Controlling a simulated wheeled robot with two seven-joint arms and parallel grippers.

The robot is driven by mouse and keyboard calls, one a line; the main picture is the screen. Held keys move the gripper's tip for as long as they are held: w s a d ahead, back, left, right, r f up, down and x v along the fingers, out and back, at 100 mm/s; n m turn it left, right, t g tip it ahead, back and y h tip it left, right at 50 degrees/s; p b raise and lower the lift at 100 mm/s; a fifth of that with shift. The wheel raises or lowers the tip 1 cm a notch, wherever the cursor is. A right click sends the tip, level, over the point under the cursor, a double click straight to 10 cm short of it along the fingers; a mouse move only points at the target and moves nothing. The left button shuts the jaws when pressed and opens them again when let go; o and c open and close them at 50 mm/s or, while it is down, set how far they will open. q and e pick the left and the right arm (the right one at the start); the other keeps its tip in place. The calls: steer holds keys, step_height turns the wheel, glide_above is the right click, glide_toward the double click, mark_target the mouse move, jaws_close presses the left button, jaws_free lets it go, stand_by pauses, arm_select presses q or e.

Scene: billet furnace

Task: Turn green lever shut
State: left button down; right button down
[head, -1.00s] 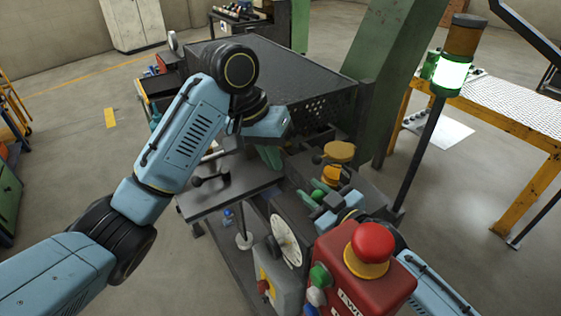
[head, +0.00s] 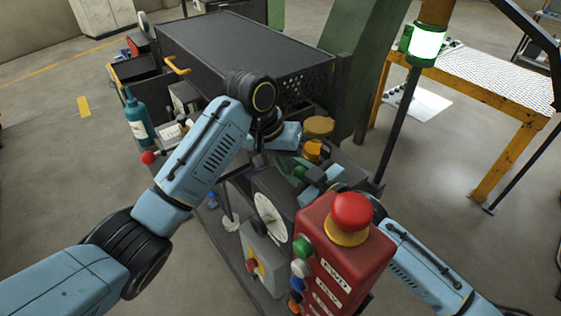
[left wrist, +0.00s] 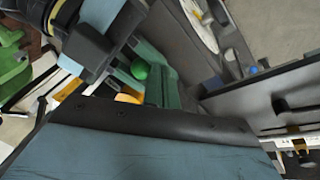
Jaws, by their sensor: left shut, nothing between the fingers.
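The green lever shows as a round green knob (left wrist: 140,70) in the left wrist view, right beside the teal fingers of my left gripper (left wrist: 163,85). In the head view its green knob (head: 300,172) is small and partly hidden among the fittings beyond the dial. My left gripper (head: 290,157) is shut and empty, close to the lever; whether it touches the knob I cannot tell. My right arm comes in from the lower right, and its gripper is crowded behind the red button box, with its fingertips not clear.
A red button box (head: 352,262) with a red mushroom button stands close in front. A white dial (head: 270,216) is left of it. The dark furnace housing (head: 245,50) lies behind, beside a green column (head: 345,60).

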arm_select(q)
steer(key=shift+s+d+f+t, duration=0.15)
steer(key=shift+s+d+t, duration=0.15)
steer(key=shift+d, duration=0.2)
arm_select(e)
steer(key=shift+s+a, duration=0.1)
steer(key=shift+a, duration=0.1)
